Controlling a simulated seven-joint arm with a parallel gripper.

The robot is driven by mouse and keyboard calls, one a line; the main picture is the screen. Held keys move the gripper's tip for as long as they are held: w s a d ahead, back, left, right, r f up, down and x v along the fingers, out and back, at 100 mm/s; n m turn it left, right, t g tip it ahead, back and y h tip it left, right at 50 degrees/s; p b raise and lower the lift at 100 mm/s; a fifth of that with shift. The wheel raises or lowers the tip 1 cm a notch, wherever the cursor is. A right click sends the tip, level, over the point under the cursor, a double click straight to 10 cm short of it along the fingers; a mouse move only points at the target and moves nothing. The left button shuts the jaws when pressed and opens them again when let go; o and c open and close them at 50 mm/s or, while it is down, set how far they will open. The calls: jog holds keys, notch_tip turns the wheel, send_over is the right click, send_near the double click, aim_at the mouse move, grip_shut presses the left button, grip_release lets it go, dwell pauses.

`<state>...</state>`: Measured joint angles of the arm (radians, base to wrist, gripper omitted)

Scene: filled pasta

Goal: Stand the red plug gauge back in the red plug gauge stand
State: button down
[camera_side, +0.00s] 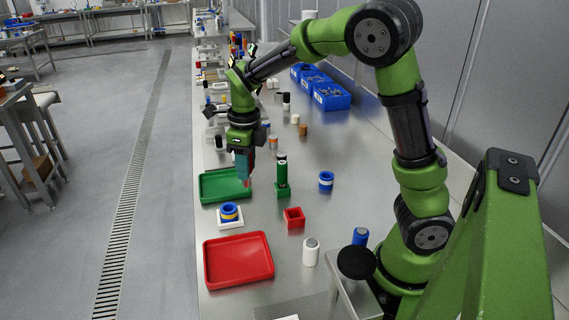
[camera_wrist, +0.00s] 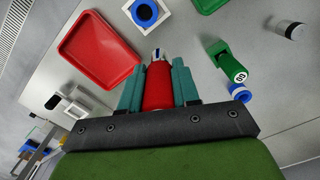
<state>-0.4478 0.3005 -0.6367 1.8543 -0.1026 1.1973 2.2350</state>
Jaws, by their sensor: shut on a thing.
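My gripper (camera_side: 244,176) has teal fingers and points down near the right edge of the green tray. It is shut on the red plug gauge (camera_side: 247,184), and only a small red part shows below the fingers. In the wrist view the gripper (camera_wrist: 159,82) clasps the red body of the gauge (camera_wrist: 158,92) from both sides, with a pale and dark end sticking out beyond the fingers. The red plug gauge stand (camera_side: 294,217), a small square red block with an opening, stands on the bench to the right of and nearer than my gripper. I cannot make out this stand in the wrist view.
A green gauge stands in a green stand (camera_side: 282,191) just right of my gripper.

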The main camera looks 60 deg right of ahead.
jog(key=s+d+f+m, duration=0.2)
jog(key=s+d+f, duration=0.1)
jog(key=s, duration=0.7)
jog(key=shift+s+d+f, duration=0.15)
jog(key=shift+s+d, duration=0.05)
jog(key=shift+d, duration=0.7)
jog(key=shift+f, duration=1.8)
jog(key=shift+f, duration=1.9)
jog(key=c, duration=0.7)
grip_release()
jog(key=shift+c, duration=0.2)
jog(key=shift+r, duration=0.1)
